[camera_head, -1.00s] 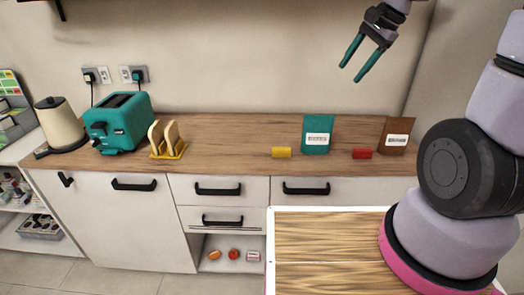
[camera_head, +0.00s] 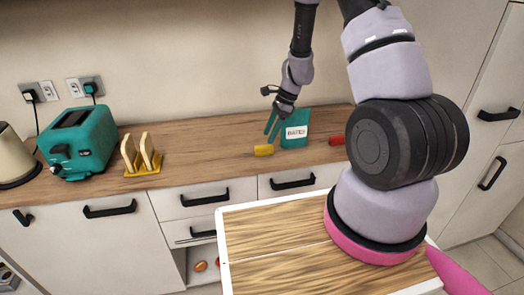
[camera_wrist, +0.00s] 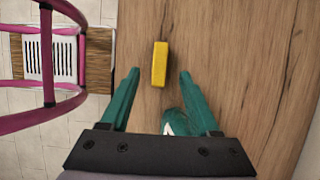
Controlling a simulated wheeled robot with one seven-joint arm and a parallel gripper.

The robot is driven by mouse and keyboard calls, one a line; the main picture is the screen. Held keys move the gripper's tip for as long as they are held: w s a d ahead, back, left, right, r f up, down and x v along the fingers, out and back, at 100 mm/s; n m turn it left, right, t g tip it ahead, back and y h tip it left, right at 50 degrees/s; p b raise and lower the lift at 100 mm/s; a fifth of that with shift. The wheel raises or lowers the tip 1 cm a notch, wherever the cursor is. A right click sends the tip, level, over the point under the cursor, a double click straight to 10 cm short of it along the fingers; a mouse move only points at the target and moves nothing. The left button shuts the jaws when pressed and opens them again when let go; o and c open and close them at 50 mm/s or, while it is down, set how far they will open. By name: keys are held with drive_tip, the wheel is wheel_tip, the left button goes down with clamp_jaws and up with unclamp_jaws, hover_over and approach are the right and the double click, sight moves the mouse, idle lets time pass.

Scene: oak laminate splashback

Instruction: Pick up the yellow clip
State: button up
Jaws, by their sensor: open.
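The yellow clip (camera_head: 263,150), a small yellow block, lies on the wooden counter near its front edge. It shows whole in the wrist view (camera_wrist: 159,64), lengthwise between and slightly beyond my fingertips. My gripper (camera_head: 270,137) points down above and just behind the clip, with its teal fingers apart. In the wrist view my gripper (camera_wrist: 159,77) is open and empty, one finger to each side of the clip's line. No contact with the clip shows.
A teal packet (camera_head: 295,129) stands right beside my gripper, close to its right finger in the wrist view (camera_wrist: 172,121). A red block (camera_head: 337,140) lies further right. A yellow toast rack (camera_head: 142,168) and a teal toaster (camera_head: 80,142) stand left. Counter between rack and clip is clear.

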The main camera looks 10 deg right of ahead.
sight(264, 146)
drive_tip(key=shift+x, duration=3.15)
drive_tip(key=shift+d, duration=0.1)
clamp_jaws()
